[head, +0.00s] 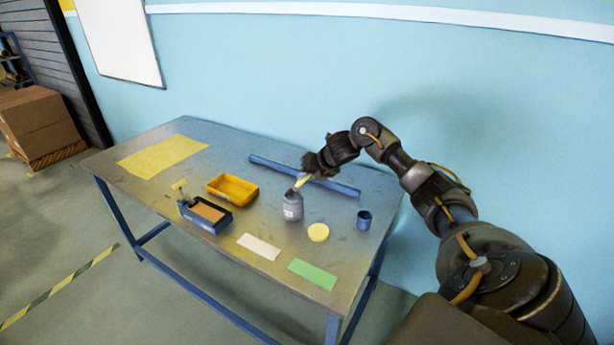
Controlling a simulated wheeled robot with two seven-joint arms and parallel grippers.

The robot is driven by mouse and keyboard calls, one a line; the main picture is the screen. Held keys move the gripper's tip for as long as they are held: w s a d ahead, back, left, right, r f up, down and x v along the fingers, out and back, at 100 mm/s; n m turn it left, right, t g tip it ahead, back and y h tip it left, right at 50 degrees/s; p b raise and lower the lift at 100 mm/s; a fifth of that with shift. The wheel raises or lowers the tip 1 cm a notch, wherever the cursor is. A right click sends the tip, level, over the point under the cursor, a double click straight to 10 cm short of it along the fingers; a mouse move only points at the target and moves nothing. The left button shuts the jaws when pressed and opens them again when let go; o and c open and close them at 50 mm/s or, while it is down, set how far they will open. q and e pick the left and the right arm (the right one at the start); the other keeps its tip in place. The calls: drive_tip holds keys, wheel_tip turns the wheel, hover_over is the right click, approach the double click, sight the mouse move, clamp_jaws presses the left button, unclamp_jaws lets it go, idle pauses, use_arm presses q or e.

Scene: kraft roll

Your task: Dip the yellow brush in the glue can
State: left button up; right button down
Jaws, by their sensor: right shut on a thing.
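My right gripper (309,166) is shut on the yellow brush (301,181), above and slightly right of the glue can. The brush is tilted, and its lower end meets the mouth of the grey can. I cannot tell how far the end is inside. The glue can (292,207) is a grey can with a pale label, upright on the grey table (165,190). The gripper's fingers are small and dark, and hide the top of the brush. My left gripper is not in view.
A blue bar (270,167) lies behind the can. A yellow tray (233,189) and a blue tray (212,215) stand left. A yellow disc (318,232) and blue cup (364,220) are right. White (259,247) and green (313,274) sheets lie in front.

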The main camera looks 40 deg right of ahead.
drive_tip(key=shift+f+b, duration=0.45)
drive_tip(key=shift+f, duration=0.1)
idle(0.4)
drive_tip(key=shift+r, duration=0.15)
idle(0.4)
wheel_tip(320, 180, up, 7)
drive_tip(key=p, duration=0.6)
idle(0.8)
drive_tip(key=shift+a, duration=0.45)
drive_tip(key=s+a+r+n+g+y+b, duration=0.1)
drive_tip(key=s+a+n, duration=0.15)
drive_tip(key=a, duration=0.65)
drive_tip(key=s+a+n+y, duration=0.2)
drive_tip(key=s+a, duration=0.1)
drive_tip(key=a, duration=0.6)
drive_tip(key=s+a+f+n+g+y+b, duration=0.2)
drive_tip(key=s+a+n, duration=0.3)
drive_tip(key=s+a, duration=0.7)
drive_tip(key=shift+s+a+f+y, duration=0.2)
drive_tip(key=shift+s+a+y, duration=0.15)
drive_tip(key=shift+a, duration=0.15)
